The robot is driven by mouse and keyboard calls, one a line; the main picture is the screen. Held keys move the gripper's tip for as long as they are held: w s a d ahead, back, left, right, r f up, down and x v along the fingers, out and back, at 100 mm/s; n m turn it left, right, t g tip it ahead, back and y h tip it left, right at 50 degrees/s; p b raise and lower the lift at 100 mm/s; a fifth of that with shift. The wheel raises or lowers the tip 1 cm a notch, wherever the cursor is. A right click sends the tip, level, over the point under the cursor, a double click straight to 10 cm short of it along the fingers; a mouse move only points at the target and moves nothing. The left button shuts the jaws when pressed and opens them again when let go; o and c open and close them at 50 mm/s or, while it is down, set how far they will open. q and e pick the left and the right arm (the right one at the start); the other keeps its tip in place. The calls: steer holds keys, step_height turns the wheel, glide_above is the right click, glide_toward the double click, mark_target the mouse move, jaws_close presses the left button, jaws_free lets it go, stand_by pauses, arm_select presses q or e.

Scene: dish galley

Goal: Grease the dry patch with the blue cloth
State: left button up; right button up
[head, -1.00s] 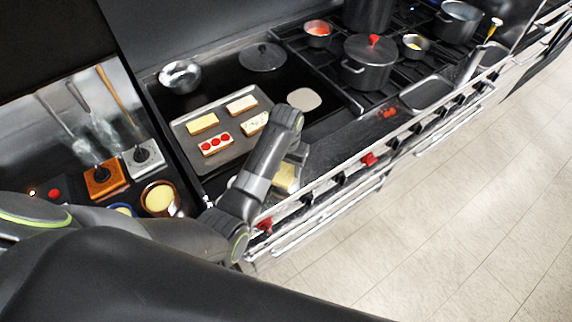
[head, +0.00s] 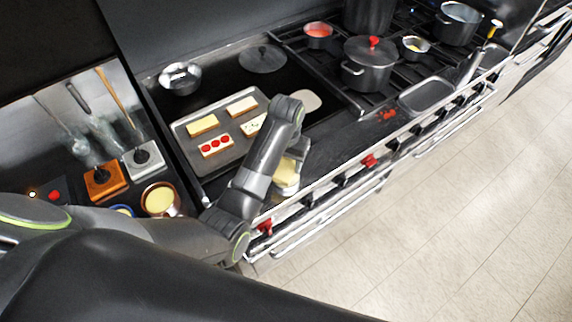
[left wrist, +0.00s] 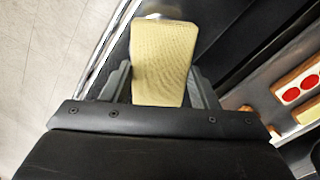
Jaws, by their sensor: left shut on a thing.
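My left gripper (left wrist: 162,88) is shut on a pale yellow block (left wrist: 165,50) with a fine woven-looking texture; the block sticks out beyond the fingers. In the head view this block (head: 287,172) shows below my left arm, over the front edge of the counter. A pale, rounded flat patch (head: 308,101) lies on the dark surface right of the tray, partly hidden by my arm; I cannot tell if it is the dry patch. I see no blue cloth. My right gripper is not in view.
A grey tray (head: 183,135) holds several topped slices, one with red rounds. A lidded pot (head: 367,64) and small pans stand on the stove at right. A metal bowl (head: 180,78) and a dark lid (head: 262,58) lie behind. A rail with red knobs runs along the front.

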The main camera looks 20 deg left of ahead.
mark_target(286, 165)
arm_select(q)
steer(key=shift+r, duration=1.9)
steer(key=shift+f, duration=0.1)
